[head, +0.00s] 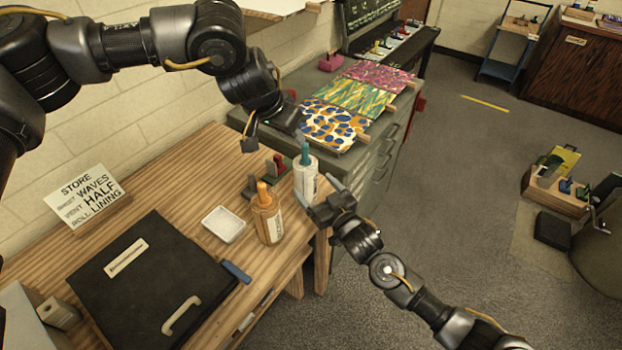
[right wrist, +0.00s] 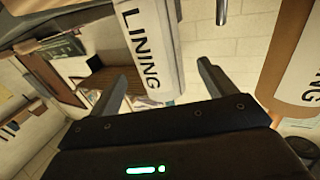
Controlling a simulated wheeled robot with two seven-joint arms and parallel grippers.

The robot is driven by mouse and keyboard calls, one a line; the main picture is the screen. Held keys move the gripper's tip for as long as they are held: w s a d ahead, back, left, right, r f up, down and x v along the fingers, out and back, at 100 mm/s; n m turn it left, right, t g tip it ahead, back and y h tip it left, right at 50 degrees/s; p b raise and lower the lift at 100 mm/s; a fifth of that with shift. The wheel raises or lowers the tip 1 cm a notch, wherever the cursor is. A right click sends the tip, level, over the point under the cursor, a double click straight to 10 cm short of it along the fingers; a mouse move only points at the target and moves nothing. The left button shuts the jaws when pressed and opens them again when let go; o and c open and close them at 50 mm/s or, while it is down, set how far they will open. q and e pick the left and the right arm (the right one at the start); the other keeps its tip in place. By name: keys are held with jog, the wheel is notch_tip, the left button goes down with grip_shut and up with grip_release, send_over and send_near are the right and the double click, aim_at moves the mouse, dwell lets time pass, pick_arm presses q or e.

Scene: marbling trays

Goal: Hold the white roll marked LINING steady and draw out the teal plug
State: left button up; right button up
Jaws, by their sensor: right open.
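The white roll (head: 304,184) stands upright near the right end of the wooden bench, with the teal plug (head: 305,152) sticking up from its top. In the right wrist view the roll (right wrist: 150,50) shows its LINING label and lies between my right fingers in the picture. My right gripper (head: 323,193) is open, just right of the roll; I cannot tell whether it touches. My left gripper (head: 275,140) hangs above and left of the plug, its fingers apart and empty.
An orange bottle-like roll (head: 267,222) with an orange plug stands close in front. A white dish (head: 224,224), a block with red and green pieces (head: 272,168), a blue bar (head: 236,272) and a black folder (head: 150,285) are on the bench. A cabinet with marbled sheets (head: 335,127) stands behind.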

aim_at(312, 183)
jog(key=x, duration=0.5)
jog(key=shift+w+a, duration=0.15)
jog(key=shift+w, duration=0.15)
jog(key=c, duration=1.2)
jog(key=shift+o, duration=0.2)
